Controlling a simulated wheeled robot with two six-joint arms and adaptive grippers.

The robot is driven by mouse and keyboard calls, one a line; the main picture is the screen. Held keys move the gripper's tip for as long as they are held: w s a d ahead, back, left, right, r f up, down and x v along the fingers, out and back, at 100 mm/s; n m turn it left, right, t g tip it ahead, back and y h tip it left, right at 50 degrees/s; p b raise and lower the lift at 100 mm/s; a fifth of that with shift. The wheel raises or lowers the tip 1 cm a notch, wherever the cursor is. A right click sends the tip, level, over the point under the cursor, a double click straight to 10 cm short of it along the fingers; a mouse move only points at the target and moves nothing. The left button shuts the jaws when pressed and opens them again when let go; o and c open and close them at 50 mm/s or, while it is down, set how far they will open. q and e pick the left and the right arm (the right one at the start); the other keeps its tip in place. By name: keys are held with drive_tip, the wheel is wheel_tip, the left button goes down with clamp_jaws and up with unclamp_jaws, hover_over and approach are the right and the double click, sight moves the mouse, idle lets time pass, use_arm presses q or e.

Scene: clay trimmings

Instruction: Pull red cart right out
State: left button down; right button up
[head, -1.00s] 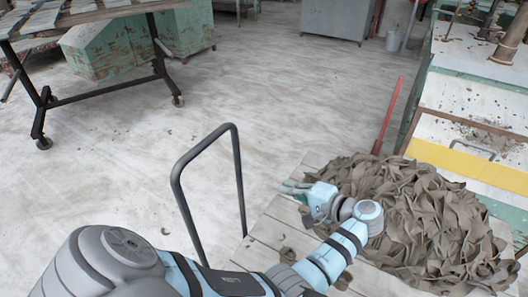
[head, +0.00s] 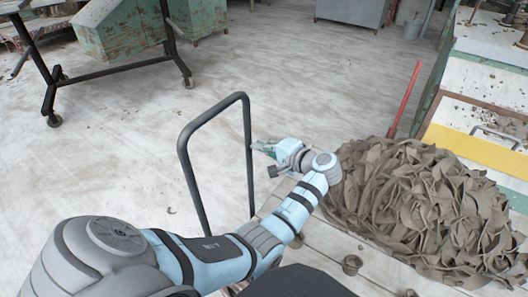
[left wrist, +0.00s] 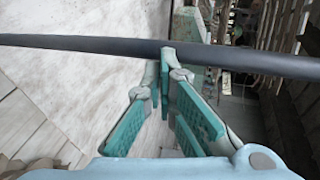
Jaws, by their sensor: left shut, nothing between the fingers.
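A black tubular handle (head: 184,160) stands upright, shaped like a hoop, at the left end of a low deck of pale wooden planks (head: 325,240). This looks like the cart; I cannot make out red on it. A large heap of grey-brown clay trimmings (head: 430,210) lies on the deck. My left gripper (head: 258,147) is shut and empty, close to the right upright of the handle. In the left wrist view, the handle's dark bar (left wrist: 90,43) crosses just beyond the gripper's tips (left wrist: 165,68); I cannot tell whether they touch. My right gripper is out of view.
A red pole (head: 405,100) leans beside a bench (head: 500,85) with a yellow stripe on the right. A black-legged table on castors (head: 110,70) stands at upper left, with worn green boxes (head: 130,30) behind. The pale floor (head: 300,75) between is clear.

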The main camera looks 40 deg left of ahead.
sight(250, 139)
use_arm(q)
drive_tip(key=shift+a+r, duration=0.1)
